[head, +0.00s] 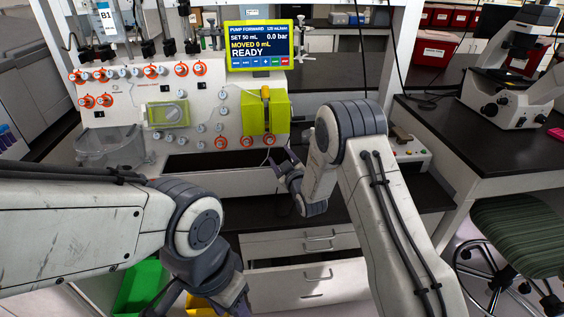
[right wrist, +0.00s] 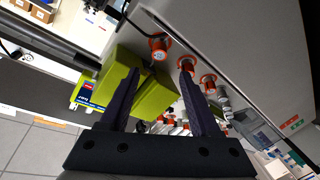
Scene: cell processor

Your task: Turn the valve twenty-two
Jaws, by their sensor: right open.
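The white cell processor panel (head: 220,115) carries several orange-ringed valves, among them a lower row with valves (head: 221,142) and (head: 269,139). I cannot read which one is twenty-two. My right gripper (head: 281,165) is open and empty, just in front of the panel's lower right, below the yellow-green pump block (head: 278,113). In the right wrist view, one orange-ringed valve (right wrist: 158,46) shows past and between the open fingertips (right wrist: 160,73). Another valve (right wrist: 187,64) shows by the right fingertip. My left gripper (head: 238,300) is low at the bottom edge, its fingers partly cut off.
A screen (head: 259,46) above the panel reads READY. A clear bowl (head: 110,150) is at the panel's left. A dark bench (head: 450,130) with a microscope (head: 508,85) and a green stool (head: 520,232) stand at right. A green bin (head: 140,285) is low left.

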